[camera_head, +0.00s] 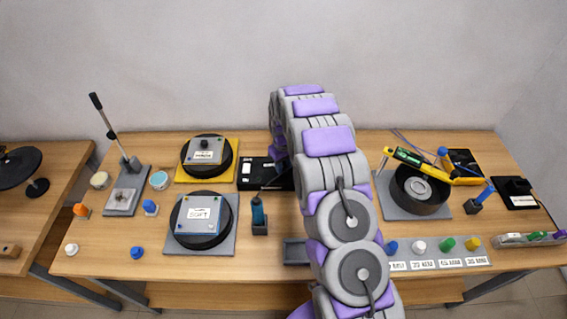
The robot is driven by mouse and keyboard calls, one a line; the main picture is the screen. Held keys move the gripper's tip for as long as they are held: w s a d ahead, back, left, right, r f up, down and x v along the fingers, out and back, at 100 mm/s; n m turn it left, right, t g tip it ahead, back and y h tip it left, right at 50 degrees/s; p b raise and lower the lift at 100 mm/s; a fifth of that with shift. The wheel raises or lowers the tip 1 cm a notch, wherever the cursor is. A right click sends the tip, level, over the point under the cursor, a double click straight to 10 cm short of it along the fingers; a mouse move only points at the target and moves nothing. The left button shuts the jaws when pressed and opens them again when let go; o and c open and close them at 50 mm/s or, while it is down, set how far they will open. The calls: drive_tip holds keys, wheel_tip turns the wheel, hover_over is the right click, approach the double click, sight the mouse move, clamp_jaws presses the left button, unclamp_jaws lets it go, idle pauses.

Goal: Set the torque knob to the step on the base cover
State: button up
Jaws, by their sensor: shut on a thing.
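A flat black unit (250,175) with small white labels lies at the back middle of the table. My arm arches over the table, and its end comes down at this unit. My gripper (281,166) is low at the unit's right part, mostly hidden by my own arm. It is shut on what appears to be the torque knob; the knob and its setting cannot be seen. A grey cover plate (190,146) with a dark knob and a white label sits on a black disc at the back left. A blue-grey plate labelled SOFT (200,228) sits on another disc in front of it.
A lever press (122,196) stands at the left. A dark blue tool (259,213) stands upright in a holder near the middle. At the right are a black round drum (420,207) and a yellow tool (424,163). Coloured knobs (419,246) stand behind labels at the front right.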

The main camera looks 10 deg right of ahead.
drive_tip(key=shift+n, duration=1.2)
drive_tip(key=o, duration=1)
drive_tip(key=shift+o, duration=0.2)
wheel_tip(320, 180, up, 17)
drive_tip(key=p, duration=0.1)
drive_tip(key=shift+r+p, duration=0.15)
drive_tip(key=shift+p, duration=0.25)
drive_tip(key=shift+r, duration=0.1)
